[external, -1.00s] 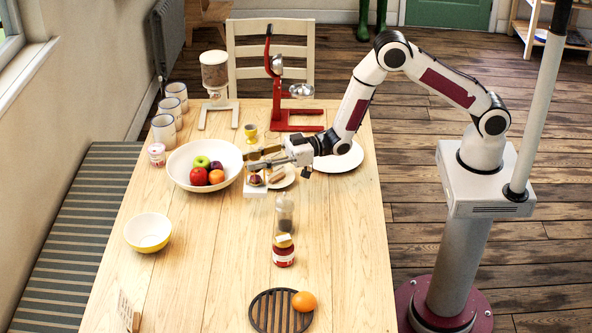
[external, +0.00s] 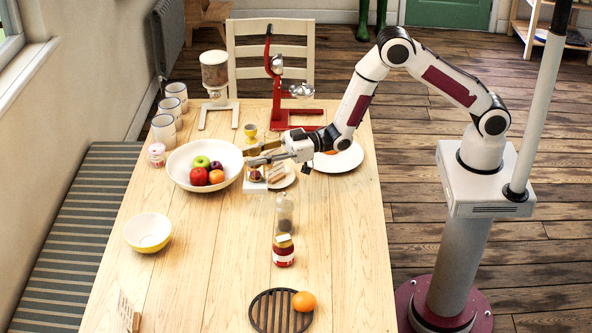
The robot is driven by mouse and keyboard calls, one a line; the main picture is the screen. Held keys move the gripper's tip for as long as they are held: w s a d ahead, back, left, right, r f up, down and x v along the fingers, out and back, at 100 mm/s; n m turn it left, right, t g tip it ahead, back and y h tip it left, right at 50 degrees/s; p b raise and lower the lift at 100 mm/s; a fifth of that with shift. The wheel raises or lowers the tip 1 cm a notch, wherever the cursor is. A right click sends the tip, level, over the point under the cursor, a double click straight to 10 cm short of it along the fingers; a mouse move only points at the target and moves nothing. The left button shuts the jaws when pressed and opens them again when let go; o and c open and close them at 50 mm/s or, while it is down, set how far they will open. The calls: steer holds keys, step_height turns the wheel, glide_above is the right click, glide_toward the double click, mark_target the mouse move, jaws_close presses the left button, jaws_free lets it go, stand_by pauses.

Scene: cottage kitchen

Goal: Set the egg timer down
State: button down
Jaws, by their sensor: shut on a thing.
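The egg timer (external: 256,175) is a small piece with a pale frame, a white base and a dark reddish middle. It looks upright, at the right side of the large white fruit bowl (external: 179,169). My gripper (external: 256,155) reaches in from the right and is shut on the upper part of the timer. The fingers hide its top. I cannot tell whether its base touches the table (external: 190,270).
A glass shaker (external: 284,215) and a red-labelled jar (external: 283,255) stand in front. A yellow egg cup (external: 250,131) is behind. The table left of the shaker is clear.

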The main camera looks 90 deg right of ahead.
steer(key=d+v, duration=0.2)
steer(key=v, duration=1.6)
steer(key=shift+r, duration=0.25)
steer(key=shift+w+d, duration=0.1)
steer(key=shift+d, duration=0.05)
steer(key=shift+f, duration=2.9)
steer(key=shift+f, duration=0.15)
steer(key=shift+f, duration=1.95)
steer(key=shift+f, duration=0.15)
